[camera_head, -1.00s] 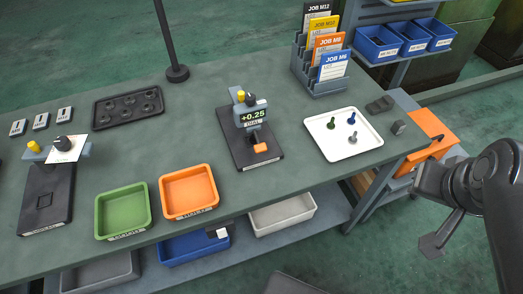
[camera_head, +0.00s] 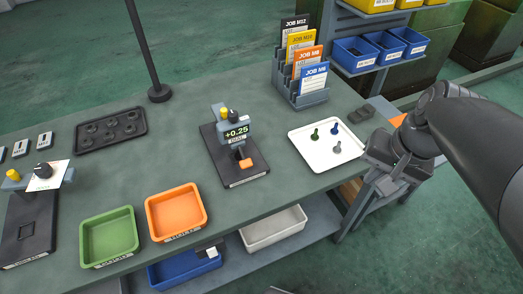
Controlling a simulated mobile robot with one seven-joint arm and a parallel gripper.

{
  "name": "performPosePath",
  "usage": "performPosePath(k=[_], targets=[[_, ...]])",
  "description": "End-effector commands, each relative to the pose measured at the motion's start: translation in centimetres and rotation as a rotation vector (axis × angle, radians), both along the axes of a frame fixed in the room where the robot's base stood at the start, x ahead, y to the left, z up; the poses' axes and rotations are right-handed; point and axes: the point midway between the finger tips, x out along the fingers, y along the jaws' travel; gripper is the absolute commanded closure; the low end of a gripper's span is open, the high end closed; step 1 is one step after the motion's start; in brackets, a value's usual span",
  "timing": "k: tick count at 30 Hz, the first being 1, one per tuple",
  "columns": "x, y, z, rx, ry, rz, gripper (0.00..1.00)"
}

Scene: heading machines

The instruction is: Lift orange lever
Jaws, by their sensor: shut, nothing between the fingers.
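The gauge display reads +0.25. My gripper (camera_head: 376,172) is at the right, over the bench's right edge beside the white tray. It is well to the right of the lever and apart from it. Its fingers are small and dark here and hold nothing that I can see.
A white tray (camera_head: 304,153) with several small bolts lies between the gauge and my gripper. A job-card rack (camera_head: 303,98) stands behind it. An orange bin (camera_head: 176,238) and a green bin (camera_head: 109,263) sit to the left. Bare bench lies around the gauge.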

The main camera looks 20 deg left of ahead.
Motion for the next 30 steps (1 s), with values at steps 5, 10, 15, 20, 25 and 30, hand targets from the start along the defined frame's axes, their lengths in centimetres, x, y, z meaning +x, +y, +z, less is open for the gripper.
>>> performPosePath(k=[5, 10, 15, 20, 25, 30], targets=[[1.7, 2.5, -1.6, 0.077, 0.136, -0.018, 1.00], [3.2, 4.9, -3.0, 0.154, 0.260, -0.035, 1.00], [4.5, 7.4, -4.5, 0.233, 0.386, -0.053, 1.00], [5.7, 9.7, -5.9, 0.311, 0.508, -0.071, 1.00], [7.0, 12.2, -7.3, 0.397, 0.638, -0.093, 1.00], [8.3, 14.5, -8.8, 0.486, 0.768, -0.115, 1.00]])
